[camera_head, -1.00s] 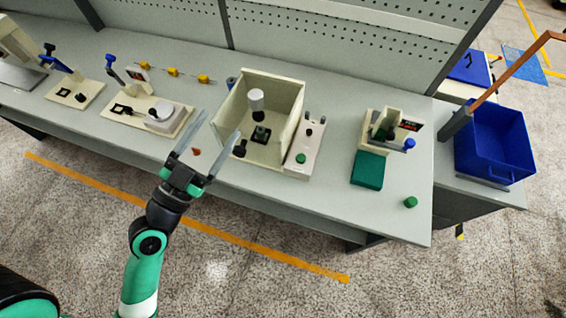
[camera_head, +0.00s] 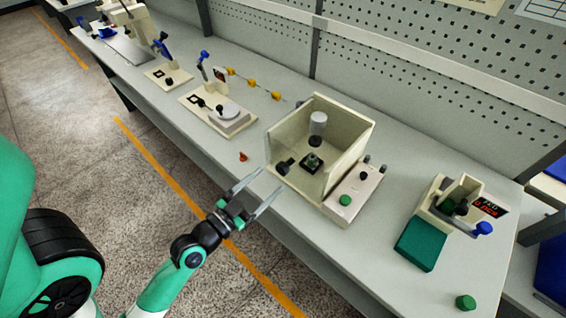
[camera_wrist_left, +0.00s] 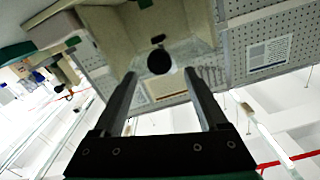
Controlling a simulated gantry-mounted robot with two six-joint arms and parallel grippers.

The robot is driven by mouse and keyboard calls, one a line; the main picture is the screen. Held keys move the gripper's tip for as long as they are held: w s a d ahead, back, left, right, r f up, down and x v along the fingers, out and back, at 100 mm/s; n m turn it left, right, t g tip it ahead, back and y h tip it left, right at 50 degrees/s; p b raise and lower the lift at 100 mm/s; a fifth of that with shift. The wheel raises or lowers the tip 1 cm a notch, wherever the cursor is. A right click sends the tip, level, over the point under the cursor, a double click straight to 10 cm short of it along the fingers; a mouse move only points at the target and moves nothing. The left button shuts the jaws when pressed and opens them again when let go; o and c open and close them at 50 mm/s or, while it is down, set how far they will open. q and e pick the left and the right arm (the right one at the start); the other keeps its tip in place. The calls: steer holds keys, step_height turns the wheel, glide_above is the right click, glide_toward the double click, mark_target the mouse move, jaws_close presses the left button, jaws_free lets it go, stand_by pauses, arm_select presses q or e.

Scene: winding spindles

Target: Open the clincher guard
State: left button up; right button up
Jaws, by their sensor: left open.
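The clincher is a cream box-like housing (camera_head: 345,118) on the bench, with a grey cylinder (camera_head: 317,124) above a small black base inside. A dark round knob (camera_head: 284,167) sits at the housing's lower front left; I take it as the guard's knob, though the guard panel itself is not clearly visible. My left gripper (camera_head: 271,181) is open and empty, its fingertips just short of the knob. In the left wrist view the knob (camera_wrist_left: 159,62) appears between and beyond the open fingers (camera_wrist_left: 160,80). My right gripper is out of view.
A control box with a green button (camera_head: 344,200) adjoins the housing on the right. Further right are a green block (camera_head: 421,243) and a device with a red display. A small orange-red piece (camera_head: 243,156) lies near the front edge. Other fixtures stand at left.

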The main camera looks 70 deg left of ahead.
mark_target(280, 171)
arm_select(q)
steer(key=p+x, duration=0.1)
steer(key=x, duration=0.6)
steer(key=shift+w, duration=0.1)
jaws_close()
steer(key=shift+r, duration=0.1)
stand_by(1.0)
